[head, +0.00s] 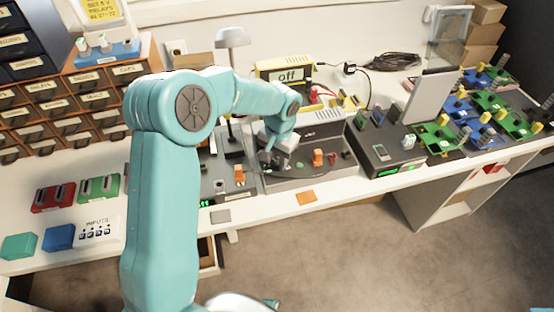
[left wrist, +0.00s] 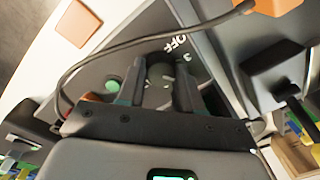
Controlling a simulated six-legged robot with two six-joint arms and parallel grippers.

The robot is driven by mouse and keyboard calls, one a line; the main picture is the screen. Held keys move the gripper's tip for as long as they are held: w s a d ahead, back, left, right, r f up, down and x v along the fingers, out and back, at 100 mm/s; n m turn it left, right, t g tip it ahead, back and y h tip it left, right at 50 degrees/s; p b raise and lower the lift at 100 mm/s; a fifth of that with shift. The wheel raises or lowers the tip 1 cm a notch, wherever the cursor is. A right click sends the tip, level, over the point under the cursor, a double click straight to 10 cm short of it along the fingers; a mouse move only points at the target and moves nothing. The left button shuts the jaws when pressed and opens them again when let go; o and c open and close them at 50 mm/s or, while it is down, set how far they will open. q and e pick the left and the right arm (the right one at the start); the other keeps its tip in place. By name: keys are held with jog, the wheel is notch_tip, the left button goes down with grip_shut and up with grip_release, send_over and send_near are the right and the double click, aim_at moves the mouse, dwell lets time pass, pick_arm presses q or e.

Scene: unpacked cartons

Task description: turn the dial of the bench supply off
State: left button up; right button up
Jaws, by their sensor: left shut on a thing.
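The bench supply (head: 300,183) is a grey box with a dark front panel near the middle of the bench. In the left wrist view its panel (left wrist: 206,70) carries white "OFF" lettering. The dark round dial (left wrist: 160,72) stands between the fingers of my left gripper (left wrist: 158,84), just beside that lettering. My left gripper also shows in the head view (head: 272,155), pointing down at the supply's left part and shut on the dial. The gripper hides the dial in the head view, and its pointer cannot be read. My right gripper is not in view.
A yellow meter (head: 284,70) reading "off" stands behind the supply. An orange plug (head: 318,157) and a dark cable lie close to the gripper. A dark box (head: 385,150) stands to the right, drawers (head: 45,88) to the left. The bench's front edge is mostly clear.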

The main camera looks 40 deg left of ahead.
aim_at(278, 159)
pick_arm(q)
jog(key=n+b, duration=0.1)
jog(key=n, duration=0.2)
jog(key=shift+f+n+b, duration=0.1)
jog(key=shift+n+b, duration=0.2)
jog(key=shift+b, duration=0.05)
jog(key=n+b, duration=0.1)
jog(key=n, duration=0.2)
jog(key=shift+w+a+n, duration=0.1)
jog(key=shift+n, duration=0.2)
jog(key=n+b, duration=0.1)
jog(key=n, duration=0.3)
jog(key=shift+n+g, duration=0.3)
jog(key=n, duration=0.2)
jog(key=n+b, duration=0.1)
jog(key=n, duration=0.1)
jog(key=shift+a+r, duration=0.1)
jog(key=shift+r, duration=0.1)
jog(key=shift+n+h, duration=0.3)
jog(key=o, duration=1)
jog(key=shift+o, duration=0.2)
notch_tip(278, 159, up, 16)
jog(key=p, duration=0.2)
jog(key=shift+w+r+p, duration=0.15)
jog(key=shift+w+p, duration=0.15)
jog(key=shift+p, duration=0.1)
